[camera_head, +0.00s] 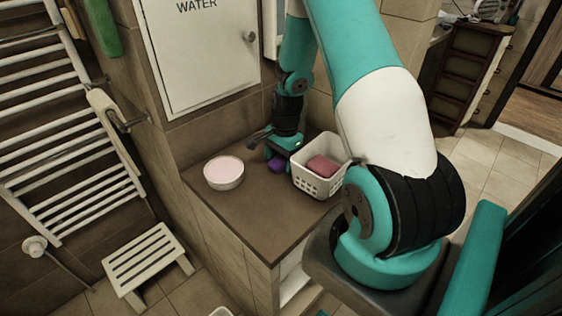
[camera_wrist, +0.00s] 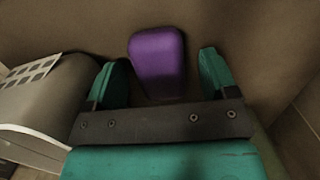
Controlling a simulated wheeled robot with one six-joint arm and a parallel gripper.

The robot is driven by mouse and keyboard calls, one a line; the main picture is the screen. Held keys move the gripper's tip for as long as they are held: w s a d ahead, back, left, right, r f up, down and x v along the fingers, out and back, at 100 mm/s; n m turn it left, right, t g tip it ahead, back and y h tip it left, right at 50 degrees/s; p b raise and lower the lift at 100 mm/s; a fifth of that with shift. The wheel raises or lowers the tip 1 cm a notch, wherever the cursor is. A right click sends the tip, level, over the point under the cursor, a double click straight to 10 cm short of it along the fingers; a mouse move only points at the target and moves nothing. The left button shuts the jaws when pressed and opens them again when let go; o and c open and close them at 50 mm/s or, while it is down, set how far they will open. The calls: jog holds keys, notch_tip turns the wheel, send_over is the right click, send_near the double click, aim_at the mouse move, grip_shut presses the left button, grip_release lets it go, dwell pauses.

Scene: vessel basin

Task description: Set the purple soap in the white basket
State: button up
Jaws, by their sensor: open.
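The purple soap (camera_wrist: 158,56) lies on the brown counter between the tips of my open gripper (camera_wrist: 160,80) in the wrist view, with a gap to each finger. In the head view the soap (camera_head: 276,164) is partly hidden and sits just below my gripper (camera_head: 278,150), left of the basket. The white basket (camera_head: 313,184) stands on the counter at the right, with a reddish-pink block (camera_head: 322,166) inside it. The basket's wall (camera_wrist: 38,148) also shows at the left of the wrist view.
A white bowl (camera_head: 223,183) with a pink inside stands on the counter (camera_head: 262,212) to the left. The tiled wall and a white cabinet door (camera_head: 200,60) close off the back. The counter's front part is bare.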

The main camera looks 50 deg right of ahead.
jog(key=c, duration=1.1)
jog(key=shift+r, duration=0.1)
